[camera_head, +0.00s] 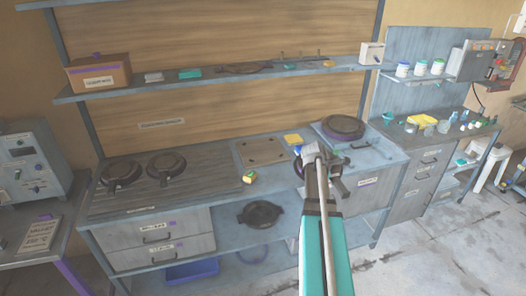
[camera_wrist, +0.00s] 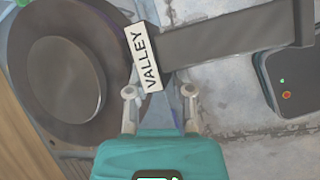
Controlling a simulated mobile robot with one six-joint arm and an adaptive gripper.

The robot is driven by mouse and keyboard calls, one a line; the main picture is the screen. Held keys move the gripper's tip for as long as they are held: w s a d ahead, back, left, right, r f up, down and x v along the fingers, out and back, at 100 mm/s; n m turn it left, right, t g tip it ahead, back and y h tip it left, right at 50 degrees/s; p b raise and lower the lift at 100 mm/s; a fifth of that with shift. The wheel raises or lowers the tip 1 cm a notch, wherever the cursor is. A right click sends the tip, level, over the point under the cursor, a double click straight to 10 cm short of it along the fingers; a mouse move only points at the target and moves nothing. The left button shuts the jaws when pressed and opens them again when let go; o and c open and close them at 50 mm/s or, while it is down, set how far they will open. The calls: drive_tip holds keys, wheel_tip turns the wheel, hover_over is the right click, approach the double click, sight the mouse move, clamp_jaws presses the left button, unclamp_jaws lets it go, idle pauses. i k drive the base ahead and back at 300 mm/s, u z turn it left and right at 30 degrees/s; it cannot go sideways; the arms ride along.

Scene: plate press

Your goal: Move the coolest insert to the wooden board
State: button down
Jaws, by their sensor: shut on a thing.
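A round dark insert (camera_head: 343,127) sits on a stand at the right end of the bench. In the wrist view a dark disc (camera_wrist: 65,75) with a long handle (camera_wrist: 235,38) fills the upper left. A white tag reading VALLEY (camera_wrist: 145,57) lies across the handle. My gripper (camera_head: 318,158) is by the bench's right front edge. In the wrist view its fingers (camera_wrist: 158,95) are shut on this insert at the tagged part. Two more dark inserts (camera_head: 121,173) (camera_head: 165,164) sit on the left plate. A flat brown board (camera_head: 262,150) lies mid-bench. No temperatures are readable.
A yellow item (camera_head: 249,177) is near the bench's front edge. Another yellow item (camera_head: 293,139) lies beside the brown board. A dark pan (camera_head: 260,213) is on the lower shelf. An upper shelf (camera_head: 220,80) runs above the bench. A second bench (camera_head: 430,140) stands right.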

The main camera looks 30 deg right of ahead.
sight(265, 156)
drive_tip(key=z, duration=0.05)
drive_tip(key=i, duration=0.95)
drive_tip(key=u, duration=0.1)
